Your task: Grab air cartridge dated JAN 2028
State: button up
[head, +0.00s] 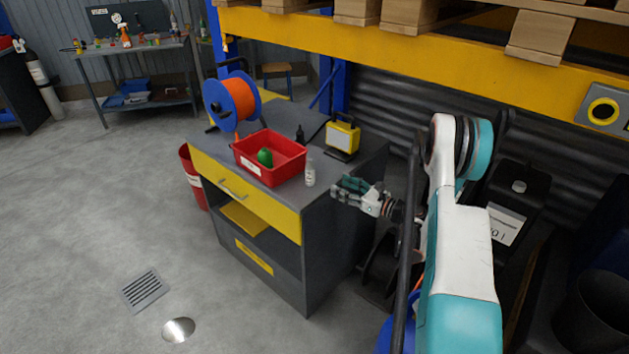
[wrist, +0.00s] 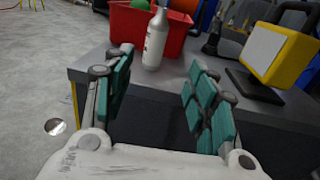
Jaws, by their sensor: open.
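A small pale bottle-shaped cartridge (head: 310,173) with a narrow neck stands upright on the grey cabinet top, beside the red bin's right end. In the wrist view the cartridge (wrist: 155,40) stands ahead of my gripper, near the cabinet's front edge, with small dark print on its side. I cannot read a date on it. My gripper (head: 345,190) is open and empty, just right of the cabinet edge in the head view. In the wrist view the teal fingers of my gripper (wrist: 158,72) are spread apart, with the cartridge beyond their tips and between them.
The red bin (head: 250,164) holds a green round thing (head: 265,157). A yellow-framed device (head: 342,137), a dark bottle (head: 300,135) and an orange cable reel (head: 235,100) also stand on the cabinet (head: 340,170). A yellow rack beam (head: 430,55) crosses above.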

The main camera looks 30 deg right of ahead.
aim_at(310, 172)
jog(key=b+x, duration=0.2)
jog(key=x, duration=0.6)
jog(key=shift+s+f, duration=0.1)
jog(key=shift+f, duration=0.05)
jog(key=shift+a+r+b+x, duration=0.15)
jog(key=shift+b+x, duration=0.5)
jog(key=shift+x, duration=0.85)
jog(key=shift+a+r+b+x, duration=0.15)
jog(key=shift+b+x, duration=0.45)
jog(key=shift+x, duration=0.85)
jog(key=shift+s+r, duration=0.1)
jog(key=shift+s, duration=0.05)
grip_shut()
